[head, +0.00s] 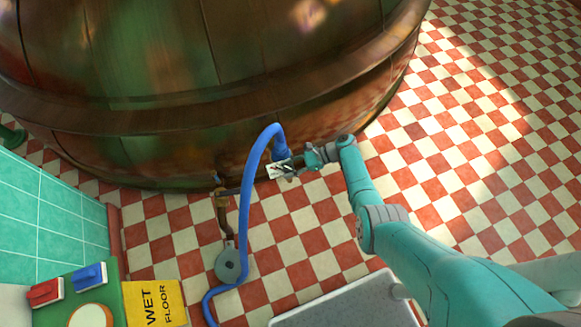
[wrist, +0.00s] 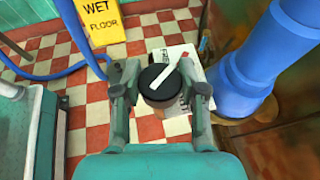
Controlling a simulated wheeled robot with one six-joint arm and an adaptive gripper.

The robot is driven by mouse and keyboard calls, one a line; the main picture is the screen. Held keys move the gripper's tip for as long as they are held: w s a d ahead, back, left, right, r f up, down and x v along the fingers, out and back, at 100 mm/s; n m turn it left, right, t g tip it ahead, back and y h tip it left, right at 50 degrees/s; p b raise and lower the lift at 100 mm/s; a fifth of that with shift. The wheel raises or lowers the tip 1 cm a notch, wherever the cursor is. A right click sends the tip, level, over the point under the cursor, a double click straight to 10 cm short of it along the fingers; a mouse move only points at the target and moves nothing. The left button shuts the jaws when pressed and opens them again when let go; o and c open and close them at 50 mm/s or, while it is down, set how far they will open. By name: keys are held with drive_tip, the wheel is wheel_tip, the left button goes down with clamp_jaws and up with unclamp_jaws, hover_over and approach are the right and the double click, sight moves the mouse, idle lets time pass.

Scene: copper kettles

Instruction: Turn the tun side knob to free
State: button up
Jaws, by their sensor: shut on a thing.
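The copper tun (head: 200,75) fills the top left of the head view. In the wrist view, the side knob (wrist: 160,86) is a round dark cap with a white pointer bar slanting to the upper right. Behind it is a white label plate (wrist: 178,58) with dark print and a red mark near the pointer's far end; it also shows in the head view (head: 277,171). My gripper (wrist: 160,92) has one finger on each side of the knob and is shut on it. In the head view my gripper (head: 298,164) hides the knob. The full label text is unreadable.
A blue hose (head: 243,205) loops beside the knob, with a thick blue part (wrist: 245,62) close to my right finger. A yellow wet floor sign (head: 154,303), a grey round fixture (head: 228,265) and a grey tray (head: 350,305) stand nearby. Checkered floor is clear at right.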

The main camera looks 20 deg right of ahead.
drive_tip(key=shift+f+n+g, duration=0.1)
drive_tip(key=shift+n+g, duration=0.9)
drive_tip(key=shift+g, duration=0.2)
drive_tip(key=o, duration=1.2)
drive_tip(key=shift+c, duration=0.2)
drive_tip(key=v, duration=0.7)
drive_tip(key=shift+d, duration=0.4)
drive_tip(key=shift+w, duration=0.1)
